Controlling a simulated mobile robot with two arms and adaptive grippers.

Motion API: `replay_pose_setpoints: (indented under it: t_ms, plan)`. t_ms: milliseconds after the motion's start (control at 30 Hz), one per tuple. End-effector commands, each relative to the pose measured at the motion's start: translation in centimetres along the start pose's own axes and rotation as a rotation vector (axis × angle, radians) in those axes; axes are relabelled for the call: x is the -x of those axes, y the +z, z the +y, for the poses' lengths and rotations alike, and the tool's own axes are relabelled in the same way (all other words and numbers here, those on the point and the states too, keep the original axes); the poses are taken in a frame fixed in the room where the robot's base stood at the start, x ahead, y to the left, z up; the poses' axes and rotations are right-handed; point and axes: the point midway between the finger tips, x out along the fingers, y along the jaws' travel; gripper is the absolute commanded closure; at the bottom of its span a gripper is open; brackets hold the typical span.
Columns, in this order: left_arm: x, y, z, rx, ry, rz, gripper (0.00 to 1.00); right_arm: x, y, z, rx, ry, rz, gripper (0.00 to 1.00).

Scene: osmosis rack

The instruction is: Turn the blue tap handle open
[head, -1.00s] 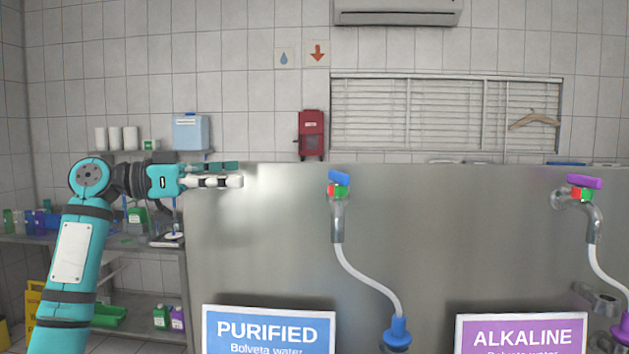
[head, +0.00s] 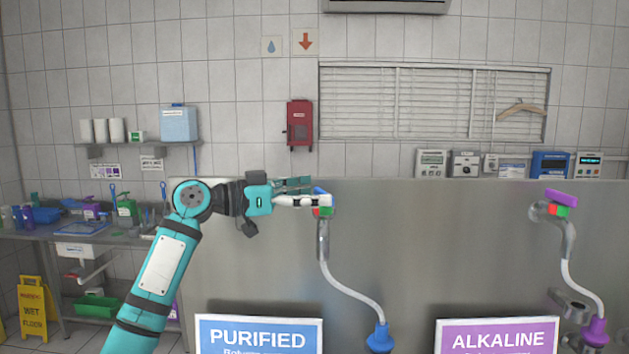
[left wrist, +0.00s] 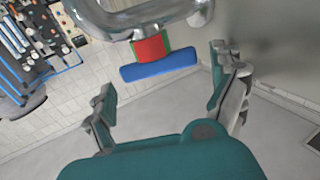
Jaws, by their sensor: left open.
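The blue tap handle (head: 320,190) sits on top of the purified-water tap (head: 323,238), over a red and green collar. In the head view my left gripper (head: 308,191) reaches in from the left at the handle's height, and its fingers partly cover the handle. The left wrist view shows the blue handle (left wrist: 158,65) and its red and green collar (left wrist: 151,47) just beyond and between the spread fingertips of my left gripper (left wrist: 162,84). The fingers are open and hold nothing. I cannot tell whether either finger touches the handle. My right gripper is not in view.
A metal panel (head: 430,250) carries the taps. A purple-handled tap (head: 560,199) is at the right. The PURIFIED sign (head: 259,337) and ALKALINE sign (head: 497,337) stand below. A bench (head: 120,228) with bottles is at the left.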

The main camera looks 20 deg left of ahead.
Motion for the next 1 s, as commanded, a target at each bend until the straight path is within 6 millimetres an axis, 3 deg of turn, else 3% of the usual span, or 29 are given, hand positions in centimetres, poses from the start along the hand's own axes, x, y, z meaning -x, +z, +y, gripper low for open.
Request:
replay_pose_setpoints:
  t_ms: [367,733,1000]
  plan:
    - [-0.8,0.1,0.0,-0.001,-0.001,-0.001,0.06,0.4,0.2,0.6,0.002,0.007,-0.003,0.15]
    - [-0.7,0.1,0.0,-0.001,-0.001,0.0,0.52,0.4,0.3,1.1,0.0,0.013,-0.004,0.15]
    - [-0.8,0.1,-0.4,0.006,0.072,-0.004,0.53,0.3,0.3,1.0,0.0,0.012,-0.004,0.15]
